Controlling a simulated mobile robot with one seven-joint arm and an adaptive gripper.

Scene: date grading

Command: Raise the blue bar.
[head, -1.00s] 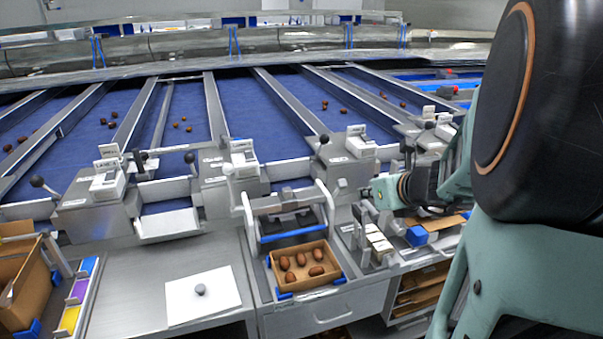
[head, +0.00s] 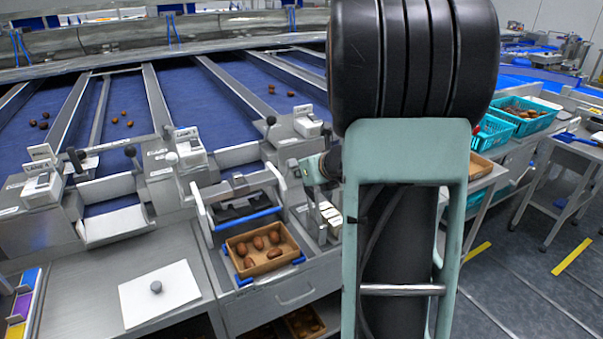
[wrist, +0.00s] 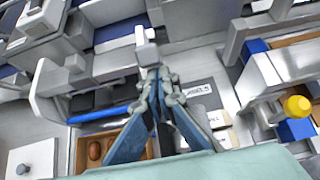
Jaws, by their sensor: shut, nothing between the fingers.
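The blue bar (head: 247,220) spans the front of a grey frame with two white side arms, just above a cardboard tray (head: 283,262) of several brown dates. In the wrist view the blue bar (wrist: 90,117) lies left of my gripper (wrist: 153,76), and its right end is close to the fingers in the picture. My gripper is shut and empty, apart from the bar as far as I can tell. In the head view my arm hides most of the gripper.
A white board with a grey knob (head: 157,288) lies on the steel bench left of the tray. White label blocks (head: 325,215) stand right of the frame. Knobbed levers and blue sorting lanes (head: 205,105) lie behind. Teal crates (head: 522,118) stand at the right.

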